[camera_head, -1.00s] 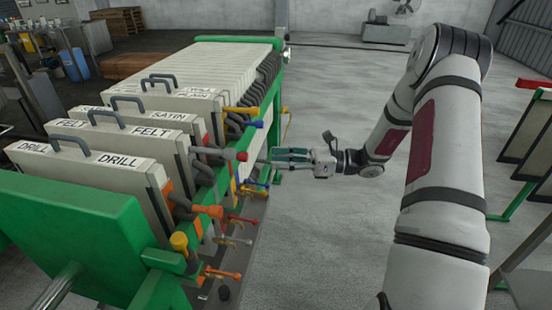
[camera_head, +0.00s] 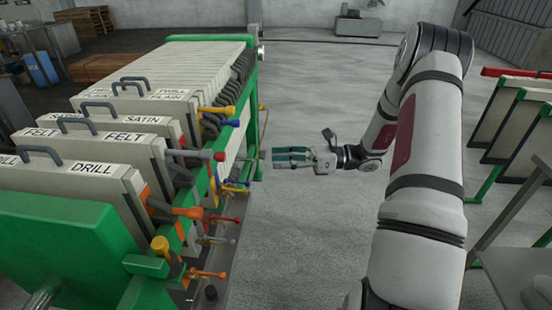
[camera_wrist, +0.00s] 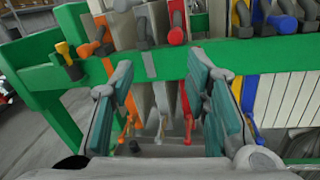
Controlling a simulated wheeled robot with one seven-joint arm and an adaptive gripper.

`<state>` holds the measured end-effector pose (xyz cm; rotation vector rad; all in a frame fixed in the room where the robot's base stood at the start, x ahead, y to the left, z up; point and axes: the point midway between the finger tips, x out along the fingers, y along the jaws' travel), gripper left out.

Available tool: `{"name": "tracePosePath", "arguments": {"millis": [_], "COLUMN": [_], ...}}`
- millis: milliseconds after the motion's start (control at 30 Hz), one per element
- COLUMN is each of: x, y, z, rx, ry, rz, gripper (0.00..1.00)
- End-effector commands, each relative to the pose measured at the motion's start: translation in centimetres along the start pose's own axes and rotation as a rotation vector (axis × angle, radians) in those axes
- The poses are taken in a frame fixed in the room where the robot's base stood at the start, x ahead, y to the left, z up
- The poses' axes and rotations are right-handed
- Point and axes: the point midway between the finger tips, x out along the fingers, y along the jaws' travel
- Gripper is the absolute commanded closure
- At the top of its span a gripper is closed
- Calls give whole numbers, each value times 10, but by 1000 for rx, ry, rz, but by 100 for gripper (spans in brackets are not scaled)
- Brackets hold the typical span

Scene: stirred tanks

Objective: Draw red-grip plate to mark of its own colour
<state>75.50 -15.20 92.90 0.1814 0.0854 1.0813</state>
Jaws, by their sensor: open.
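The red grip (camera_wrist: 176,37) stands out over the green rail of the plate rack, just right of a grey grip (camera_wrist: 142,30) in the wrist view. A red strip (camera_wrist: 185,100) shows below the rail under it. In the head view, the red end (camera_head: 219,156) shows beside the grey grip, partly overlapped. My gripper (camera_head: 276,157) is out to the right of the rack, apart from the grips. In the wrist view my gripper (camera_wrist: 165,78) is open and empty, with its fingers either side of the red strip's line. I cannot make out a red mark on the rail.
The orange (camera_head: 190,212), yellow (camera_head: 230,111) and blue (camera_head: 235,123) grips jut from the rack nearby. Small coloured taps (camera_head: 215,273) sit lower down. The floor right of the rack is clear, up to standing panels (camera_head: 515,120) at the far right.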

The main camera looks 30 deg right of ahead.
Motion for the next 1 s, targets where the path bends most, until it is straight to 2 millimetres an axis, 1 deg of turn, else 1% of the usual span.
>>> {"name": "tracePosePath", "arguments": {"millis": [100, 200, 767, 867, 1000], "x": [-8, -11, -12, -9, 5], "y": [1, 2, 2, 0, -10], "z": [0, 0, 0, -1, -3], "rx": [0, 1, 1, 0, 0], "ry": [0, -1, -1, 1, 4], "rz": [-1, -1, 0, -4, -23], "gripper": [57, 57, 57, 57, 57]}}
